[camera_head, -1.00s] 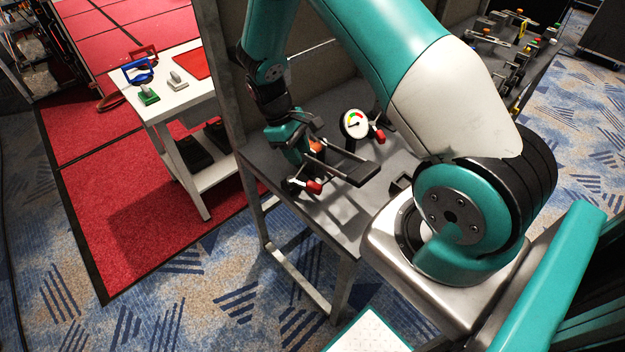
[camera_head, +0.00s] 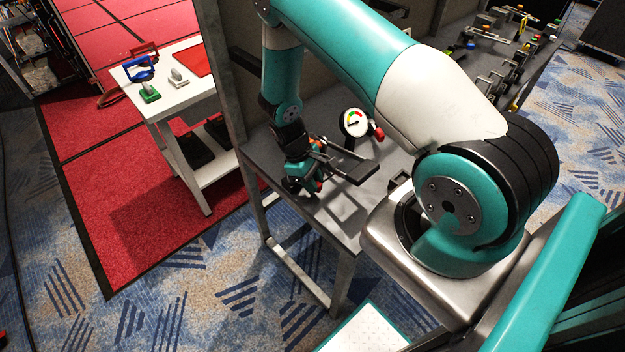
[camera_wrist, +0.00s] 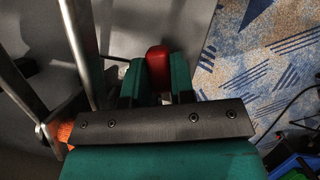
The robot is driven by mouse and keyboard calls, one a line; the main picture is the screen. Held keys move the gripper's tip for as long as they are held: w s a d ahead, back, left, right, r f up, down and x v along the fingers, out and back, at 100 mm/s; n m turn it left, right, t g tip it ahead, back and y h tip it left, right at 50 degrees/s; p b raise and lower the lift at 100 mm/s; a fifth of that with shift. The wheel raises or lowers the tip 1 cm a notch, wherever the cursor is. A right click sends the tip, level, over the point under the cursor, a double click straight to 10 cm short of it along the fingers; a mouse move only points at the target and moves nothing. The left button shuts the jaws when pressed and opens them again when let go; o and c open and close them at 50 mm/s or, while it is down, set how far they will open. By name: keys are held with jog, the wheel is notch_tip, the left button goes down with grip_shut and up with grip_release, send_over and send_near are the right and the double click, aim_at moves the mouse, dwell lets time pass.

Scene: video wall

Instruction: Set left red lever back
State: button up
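The left red lever's knob (camera_head: 319,185) shows at the front of the grey table, mostly hidden behind my gripper (camera_head: 304,186). In the wrist view the red knob (camera_wrist: 158,66) sits between the two teal fingers of my gripper (camera_wrist: 157,78). The lever's shaft and base are hidden. A second red lever (camera_head: 379,134) stands further back to the right, beside a round white gauge (camera_head: 354,122), apart from my gripper.
The grey table (camera_head: 345,215) has a metal frame with an upright panel behind it. A white table (camera_head: 190,88) with blue, green and red items stands to the left. Another bench with several fixtures is at the back right. Carpet lies open in front.

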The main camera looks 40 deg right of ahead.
grip_shut()
jog(key=a+m+y+b, duration=0.1)
jog(key=m, duration=0.1)
jog(key=a+m, duration=0.1)
jog(key=m, duration=0.1)
jog(key=shift+s+a+y+b, duration=0.15)
jog(key=shift+s+y+b, duration=0.05)
jog(key=shift+y+b, duration=0.2)
jog(key=a+m, duration=0.1)
jog(key=a+m+y+b, duration=0.1)
jog(key=m, duration=0.1)
jog(key=shift+w+m, duration=0.1)
jog(key=shift+m, duration=0.2)
jog(key=shift+w+a+m+y, duration=0.3)
jog(key=shift+a+m+y, duration=0.25)
jog(key=shift+m, duration=0.65)
jog(key=shift+a+r, duration=0.1)
